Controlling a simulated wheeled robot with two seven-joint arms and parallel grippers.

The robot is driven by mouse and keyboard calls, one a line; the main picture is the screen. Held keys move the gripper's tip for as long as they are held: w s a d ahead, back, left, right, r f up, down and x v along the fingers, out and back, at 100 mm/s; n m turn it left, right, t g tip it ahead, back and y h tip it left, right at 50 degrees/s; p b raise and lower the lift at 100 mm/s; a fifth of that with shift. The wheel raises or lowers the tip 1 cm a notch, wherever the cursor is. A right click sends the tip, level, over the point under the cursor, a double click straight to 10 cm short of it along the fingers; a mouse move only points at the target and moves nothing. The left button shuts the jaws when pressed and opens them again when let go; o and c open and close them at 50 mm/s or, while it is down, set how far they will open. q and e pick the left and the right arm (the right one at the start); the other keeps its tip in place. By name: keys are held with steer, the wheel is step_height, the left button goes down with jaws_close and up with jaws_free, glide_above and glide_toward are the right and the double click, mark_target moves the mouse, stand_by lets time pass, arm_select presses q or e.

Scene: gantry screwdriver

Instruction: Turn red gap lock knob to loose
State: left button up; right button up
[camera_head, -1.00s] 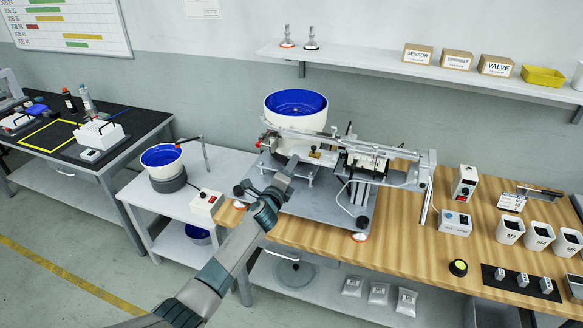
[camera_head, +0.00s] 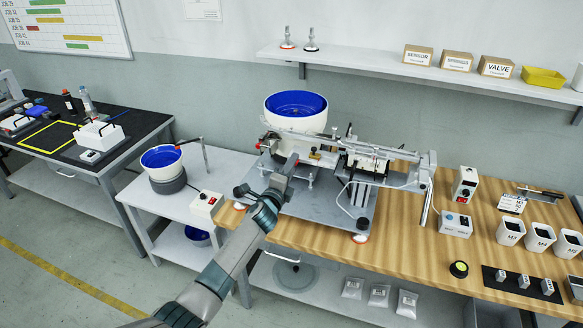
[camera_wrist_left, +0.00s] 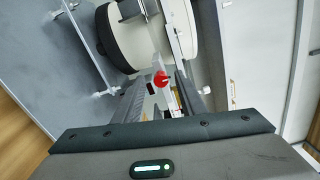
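The red knob (camera_wrist_left: 161,79) shows in the left wrist view, with a thin pale marking on its face. It is on the feeder machine, by a pale metal rail. My left gripper (camera_wrist_left: 164,84) reaches toward it, with one dark finger on each side and a gap between them. Contact with the knob cannot be made out. My right gripper is not in view.
A white feeder bowl with blue inside (camera_head: 296,107) stands behind the gripper. The machine's rail assembly (camera_head: 370,150) extends right over the metal base plate (camera_head: 325,205). A control box with a red switch (camera_head: 207,203) is on the side table.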

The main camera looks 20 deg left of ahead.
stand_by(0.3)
arm_select(q)
steer(key=s+b, duration=0.3)
steer(key=s, duration=1.4)
steer(key=shift+s+a, duration=0.2)
steer(key=shift+a, duration=0.1)
steer(key=s+a+f+n+g, duration=0.1)
steer(key=s+f+n+g, duration=0.15)
steer(key=f, duration=0.95)
steer(key=s+a+f+n+g+y, duration=0.15)
steer(key=s+f, duration=0.25)
steer(key=f, duration=0.7)
steer(key=s+f+n+g+h, duration=0.1)
steer(key=s+f+n+g, duration=0.25)
steer(key=f, duration=0.85)
steer(key=s+f+n+g+b, duration=0.1)
steer(key=s+f+n+g, duration=0.3)
steer(key=s+f, duration=1.5)
steer(key=s+d+f+n+g, duration=0.1)
steer(key=s+f, duration=0.3)
steer(key=s, duration=0.6)
steer(key=s+d+f+n+g, duration=0.1)
steer(key=s+f+n+g, duration=0.1)
steer(key=s, duration=0.9)
steer(key=s+d+f+n+g+b, duration=0.1)
steer(key=s+f+n+g, duration=0.1)
steer(key=s+f, duration=0.5)
steer(key=s+n, duration=0.1)
steer(key=s, duration=0.3)
steer(key=shift+s+d, duration=0.25)
